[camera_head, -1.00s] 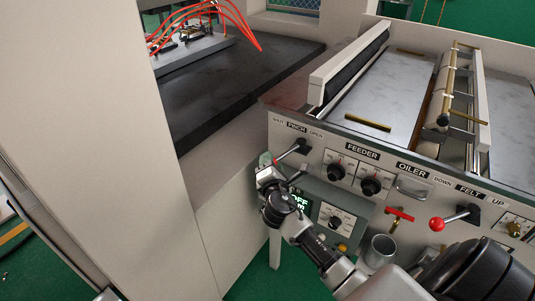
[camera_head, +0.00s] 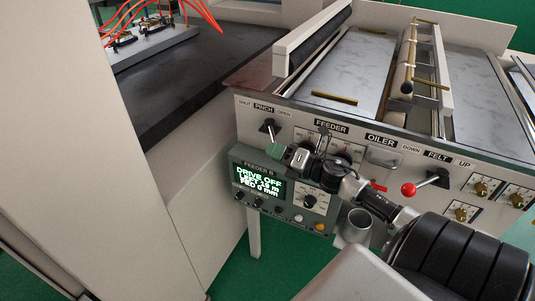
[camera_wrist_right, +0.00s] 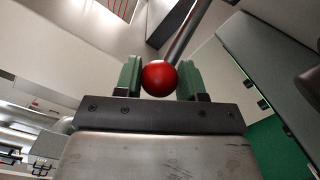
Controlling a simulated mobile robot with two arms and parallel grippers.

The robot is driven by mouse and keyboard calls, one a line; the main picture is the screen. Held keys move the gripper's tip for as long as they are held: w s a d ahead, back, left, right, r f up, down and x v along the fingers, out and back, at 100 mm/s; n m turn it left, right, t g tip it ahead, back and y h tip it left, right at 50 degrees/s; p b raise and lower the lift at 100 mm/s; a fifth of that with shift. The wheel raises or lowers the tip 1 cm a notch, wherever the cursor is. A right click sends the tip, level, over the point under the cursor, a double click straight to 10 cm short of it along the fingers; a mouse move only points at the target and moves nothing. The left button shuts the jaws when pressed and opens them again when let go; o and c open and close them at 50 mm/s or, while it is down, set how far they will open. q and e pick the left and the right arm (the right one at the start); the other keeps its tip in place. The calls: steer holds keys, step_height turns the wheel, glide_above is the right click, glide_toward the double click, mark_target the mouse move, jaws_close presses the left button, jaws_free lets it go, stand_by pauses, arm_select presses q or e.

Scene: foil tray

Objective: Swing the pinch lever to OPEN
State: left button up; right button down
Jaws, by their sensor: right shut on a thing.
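The pinch lever (camera_head: 271,134) is on the machine's front panel under the PINCH label, with SHUT on its left and OPEN on its right. Its rod hangs down from the dark pivot, leaning slightly right. My right gripper (camera_head: 274,149) is at its lower end, coming in from the right, and hides the knob in the head view. In the right wrist view, the lever's red ball knob (camera_wrist_right: 159,78) sits between the green fingers of my right gripper (camera_wrist_right: 160,80), which is shut on it. My left gripper is not in view.
A control box (camera_head: 270,187) just below shows DRIVE OFF. The FEEDER dials are partly behind my right gripper. The red-knobbed FELT lever (camera_head: 409,189) and a metal cup (camera_head: 357,226) are to the right. A tall pale cabinet (camera_head: 90,180) stands at left.

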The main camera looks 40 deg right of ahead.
steer(key=shift+s+d, duration=0.25)
steer(key=shift+d, duration=0.3)
steer(key=shift+d+r, duration=0.1)
steer(key=shift+d, duration=0.05)
steer(key=shift+r, duration=0.1)
steer(key=c, duration=1.1)
jaws_free()
steer(key=shift+c, duration=0.2)
steer(key=o, duration=0.5)
steer(key=shift+d, duration=0.35)
steer(key=shift+a, duration=0.1)
steer(key=shift+a, duration=0.1)
